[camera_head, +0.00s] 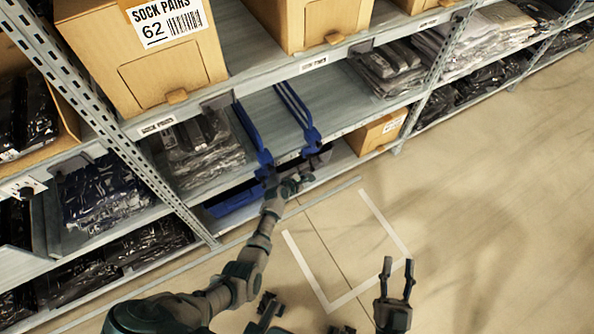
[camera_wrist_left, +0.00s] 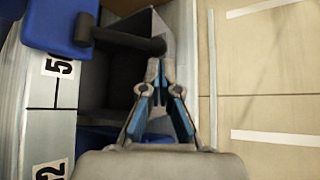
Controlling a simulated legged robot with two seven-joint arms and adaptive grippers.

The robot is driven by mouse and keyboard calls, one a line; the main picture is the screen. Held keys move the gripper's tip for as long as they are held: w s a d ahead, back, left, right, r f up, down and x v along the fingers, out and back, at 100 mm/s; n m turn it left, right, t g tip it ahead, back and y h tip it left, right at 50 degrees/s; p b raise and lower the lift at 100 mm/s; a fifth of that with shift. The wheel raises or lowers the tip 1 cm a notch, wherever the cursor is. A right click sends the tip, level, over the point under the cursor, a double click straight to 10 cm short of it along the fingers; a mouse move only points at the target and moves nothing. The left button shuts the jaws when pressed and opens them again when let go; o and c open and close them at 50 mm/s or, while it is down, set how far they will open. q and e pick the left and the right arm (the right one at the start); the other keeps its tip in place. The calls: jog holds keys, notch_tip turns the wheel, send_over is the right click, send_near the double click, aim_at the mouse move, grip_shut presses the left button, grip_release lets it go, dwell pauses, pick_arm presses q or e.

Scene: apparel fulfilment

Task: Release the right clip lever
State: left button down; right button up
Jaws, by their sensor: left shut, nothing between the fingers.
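The right blue clip (camera_head: 312,137) sits at the front edge of the shelf, at the end of a blue rail. In the left wrist view the blue clip (camera_wrist_left: 52,22) is at the top left, and its black lever (camera_wrist_left: 122,40) sticks out sideways to a rounded end. My left gripper (camera_head: 303,179) is just below and in front of the clip. In its wrist view the fingertips (camera_wrist_left: 158,68) are together and empty, close to the lever's end; contact cannot be told. The left blue clip (camera_head: 264,158) is beside the left arm. My right gripper (camera_head: 398,263) is open and empty above the floor.
A blue bin (camera_head: 234,202) stands on the lower shelf behind my left forearm. Bagged garments (camera_head: 205,150) lie left of the rails. A cardboard box (camera_head: 376,134) is on the right. Floor with white tape marks (camera_head: 385,222) is open in front.

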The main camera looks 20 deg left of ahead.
pick_arm(q)
jog(key=r+n+g+h+p, duration=0.1)
jog(key=s+d+r+n+g+h+p, duration=0.1)
jog(key=p, duration=0.1)
jog(key=d+r+n+g+h+p, duration=0.1)
jog(key=p, duration=0.1)
jog(key=shift+s+g+h, duration=0.2)
jog(key=shift+g+h, duration=0.1)
pick_arm(e)
jog(key=s+d+f+g+h, duration=0.1)
jog(key=s+f+g, duration=0.1)
jog(key=f+g, duration=0.3)
jog(key=s+d+f+g+h, duration=0.2)
jog(key=f+g, duration=0.4)
jog(key=f, duration=0.2)
jog(key=shift+s, duration=0.15)
